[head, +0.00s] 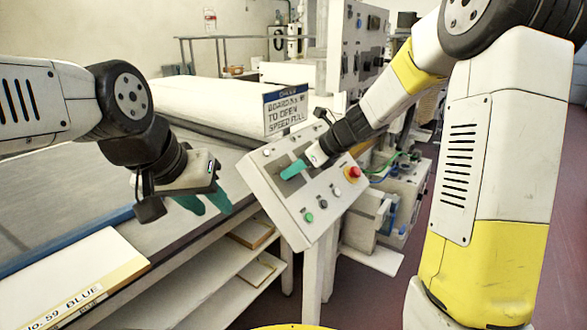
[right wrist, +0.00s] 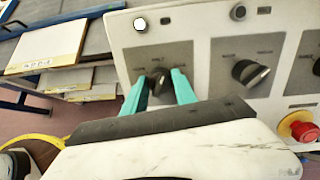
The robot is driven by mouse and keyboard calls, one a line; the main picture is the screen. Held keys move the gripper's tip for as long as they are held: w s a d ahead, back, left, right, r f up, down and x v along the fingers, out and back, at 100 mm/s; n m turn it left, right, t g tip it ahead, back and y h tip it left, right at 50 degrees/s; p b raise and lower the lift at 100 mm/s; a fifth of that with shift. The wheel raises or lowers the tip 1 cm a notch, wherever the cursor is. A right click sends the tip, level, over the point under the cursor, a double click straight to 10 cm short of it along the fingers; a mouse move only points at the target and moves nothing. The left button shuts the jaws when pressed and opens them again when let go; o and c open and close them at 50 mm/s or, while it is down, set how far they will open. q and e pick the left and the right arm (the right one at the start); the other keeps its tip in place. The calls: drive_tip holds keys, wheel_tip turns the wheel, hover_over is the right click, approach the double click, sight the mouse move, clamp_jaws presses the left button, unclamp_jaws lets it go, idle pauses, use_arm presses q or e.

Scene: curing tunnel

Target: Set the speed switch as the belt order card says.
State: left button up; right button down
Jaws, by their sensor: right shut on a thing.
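My right gripper (head: 293,170) is at the panel's upper left. In the right wrist view its teal fingers (right wrist: 160,90) are shut on the left black knob (right wrist: 157,82), one on each side. The other knob (right wrist: 250,72) is untouched. My left gripper (head: 207,203) is open and empty, left of the panel.
A red stop button (head: 352,173) and a green button (head: 309,217) sit on the panel. A board marked "No. 59 BLUE" (head: 75,285) lies at the lower left. The belt table and shelves lie left of the panel. Cables and a machine stand behind it.

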drive_tip(key=m, duration=0.6)
drive_tip(key=shift+d+m+t, duration=0.1)
drive_tip(key=shift+m+t, duration=0.2)
idle(0.4)
drive_tip(key=c, duration=1)
unclamp_jaws()
drive_tip(key=v, duration=0.7)
drive_tip(key=shift+s+d+r, duration=0.2)
drive_tip(key=shift+d, duration=0.05)
